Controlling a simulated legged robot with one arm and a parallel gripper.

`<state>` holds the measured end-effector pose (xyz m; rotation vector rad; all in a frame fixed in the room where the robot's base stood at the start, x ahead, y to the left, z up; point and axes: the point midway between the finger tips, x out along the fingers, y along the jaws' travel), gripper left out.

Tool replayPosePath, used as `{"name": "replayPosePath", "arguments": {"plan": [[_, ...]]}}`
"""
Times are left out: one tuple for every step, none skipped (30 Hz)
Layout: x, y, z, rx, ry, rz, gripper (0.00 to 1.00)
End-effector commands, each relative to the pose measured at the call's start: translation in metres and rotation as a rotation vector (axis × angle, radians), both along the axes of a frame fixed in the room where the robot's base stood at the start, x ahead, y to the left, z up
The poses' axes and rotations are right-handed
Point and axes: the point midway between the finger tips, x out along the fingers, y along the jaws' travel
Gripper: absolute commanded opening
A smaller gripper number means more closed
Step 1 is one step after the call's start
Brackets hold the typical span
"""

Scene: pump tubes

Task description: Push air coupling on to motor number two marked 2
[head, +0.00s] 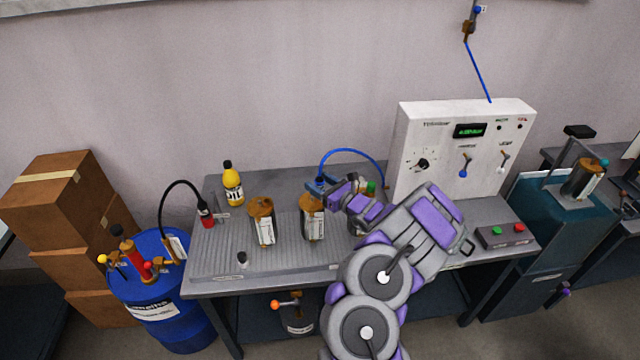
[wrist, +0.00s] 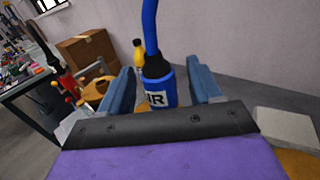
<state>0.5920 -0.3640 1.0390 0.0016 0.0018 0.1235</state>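The blue air coupling (wrist: 160,92), with a white label ending in "IR", is upright between the two fingers of my gripper (wrist: 163,80) in the wrist view. A gap shows on each side of it, so the fingers look open around it. In the head view my gripper (head: 319,188) is at the top of the middle motor (head: 312,222), a brown cylinder with a white label. The blue air hose (head: 350,152) arcs up from the coupling to the right. My gripper hides the coupling's lower end, so I cannot tell whether it touches the motor. The motor numbers are not readable.
Another motor (head: 262,226) stands to the left; one at the right is mostly behind my arm. A yellow bottle (head: 233,183) and a black hose with red coupling (head: 206,214) are at the bench's left. A white control panel (head: 440,160) stands at the back right.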

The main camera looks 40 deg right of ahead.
Motion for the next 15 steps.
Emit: {"name": "replayPosePath", "arguments": {"plan": [[0.0,0.0,0.0,0.0,0.0,0.0,0.67],[0.0,0.0,0.0,0.0,0.0,0.0,0.67],[0.0,0.0,0.0,0.0,-0.001,0.0,0.67],[0.0,0.0,0.0,0.0,-0.001,0.0,0.67],[0.0,0.0,0.0,-0.001,-0.001,0.0,0.67],[0.0,0.0,0.001,0.0,-0.001,0.0,0.67],[0.0,0.0,0.001,-0.001,-0.001,0.0,0.67],[-0.001,0.0,0.001,0.0,-0.001,0.0,0.67],[-0.002,0.0,0.001,0.0,-0.001,-0.001,0.67],[-0.004,-0.001,0.001,0.0,-0.001,-0.001,0.67],[-0.006,-0.001,0.001,0.0,-0.001,-0.001,0.67],[-0.01,-0.002,0.001,0.001,-0.001,-0.003,0.67],[-0.014,-0.003,0.001,0.001,-0.001,-0.004,0.67],[-0.018,-0.004,0.001,0.001,-0.001,-0.004,0.67],[-0.025,-0.006,0.002,0.001,-0.002,-0.006,0.67]]}}
